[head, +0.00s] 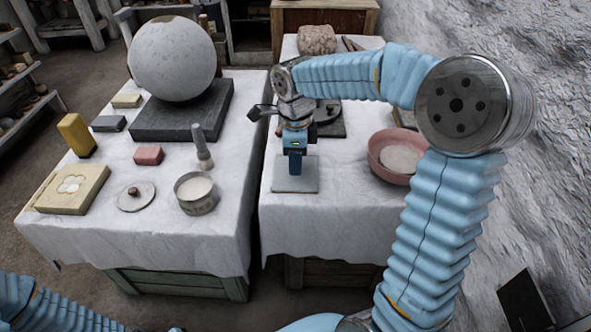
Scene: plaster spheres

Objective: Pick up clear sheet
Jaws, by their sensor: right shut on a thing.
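The clear sheet (309,178) is a thin, pale grey-green square near the left edge of the right-hand table. My right gripper (295,168) points down over the sheet and is shut on it, with the fingertips at its middle. The gripper body hides part of the sheet's far side. I cannot tell whether the sheet touches the cloth or is slightly raised. My left arm shows only at the bottom left corner, and its gripper is out of view.
A pink bowl (376,159) stands right of the sheet. Behind my right gripper is a dark round stand (330,128), partly hidden. A narrow gap separates the left table, which holds a large sphere (172,58), a metal tin (196,204) and blocks. Cloth before the sheet is clear.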

